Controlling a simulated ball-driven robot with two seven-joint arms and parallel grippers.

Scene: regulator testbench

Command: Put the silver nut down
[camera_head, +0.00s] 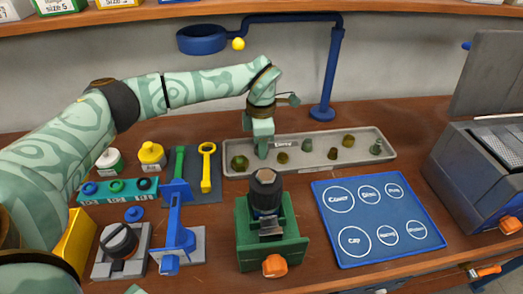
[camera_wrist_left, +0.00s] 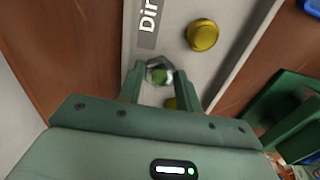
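My left gripper (camera_head: 262,155) points down at the left part of the long grey tray (camera_head: 232,144), which bears a label. In the left wrist view, the silver nut (camera_wrist_left: 159,64) is a grey six-sided ring with green showing in its middle. It sits between the tips of the left gripper (camera_wrist_left: 159,72), with a finger close against each side. The nut is low over the tray floor; I cannot tell whether it touches it. In the head view the fingers hide the nut. My right gripper is not in view.
Several brass and greenish parts lie in the tray, one (camera_head: 240,162) just left of the gripper. A green vise (camera_head: 289,250) holding a dark regulator (camera_head: 266,188) stands in front. A blue mat (camera_head: 420,249) with labelled circles lies right. A blue stand (camera_head: 328,85) rises behind.

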